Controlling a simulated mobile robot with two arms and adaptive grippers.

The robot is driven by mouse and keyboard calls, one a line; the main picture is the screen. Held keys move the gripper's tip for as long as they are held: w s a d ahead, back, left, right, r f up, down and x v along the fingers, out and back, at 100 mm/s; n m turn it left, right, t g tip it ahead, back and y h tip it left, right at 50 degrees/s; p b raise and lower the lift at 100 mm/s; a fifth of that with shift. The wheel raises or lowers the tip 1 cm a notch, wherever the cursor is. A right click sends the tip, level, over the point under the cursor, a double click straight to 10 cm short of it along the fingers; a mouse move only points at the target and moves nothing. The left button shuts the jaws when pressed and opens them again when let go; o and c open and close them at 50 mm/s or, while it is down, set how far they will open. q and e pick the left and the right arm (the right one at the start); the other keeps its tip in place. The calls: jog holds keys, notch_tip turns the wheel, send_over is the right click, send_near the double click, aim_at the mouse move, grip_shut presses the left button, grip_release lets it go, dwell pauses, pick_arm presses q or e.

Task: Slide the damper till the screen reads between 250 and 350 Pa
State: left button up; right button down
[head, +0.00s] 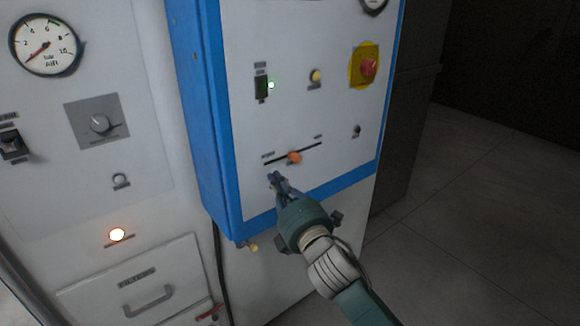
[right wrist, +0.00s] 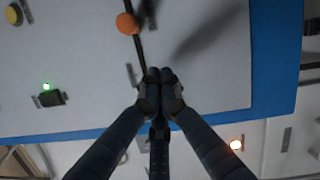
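The damper is an orange knob (head: 294,157) on a dark slanted slot (head: 310,149) low on the blue-edged panel. It sits near the middle of the slot. It also shows at the top of the right wrist view (right wrist: 127,23). My right gripper (head: 276,180) is just below and left of the knob, apart from it. In the right wrist view its fingertips (right wrist: 160,78) are together with nothing between them, near the slot line. No pressure screen can be read in these views. My left gripper is out of view.
The panel also carries a green-lit switch (head: 262,87), a yellow button (head: 316,76) and a red emergency knob (head: 368,67) on yellow. A gauge (head: 45,45) and a grey dial (head: 99,123) are on the left cabinet. Open floor (head: 480,190) lies to the right.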

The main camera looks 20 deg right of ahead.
aim_at(295, 157)
jog(key=d, duration=0.1)
jog(key=d+p, duration=0.1)
jog(key=w+d+r, duration=0.1)
jog(key=shift+w+d+p, duration=0.1)
jog(key=shift+d+p, duration=0.2)
jog(key=shift+p, duration=0.05)
jog(key=shift+w, duration=0.1)
jog(key=shift+w+d+r, duration=0.1)
jog(key=shift+w+d, duration=0.05)
jog(key=shift+d, duration=0.55)
jog(key=shift+w+a, duration=0.1)
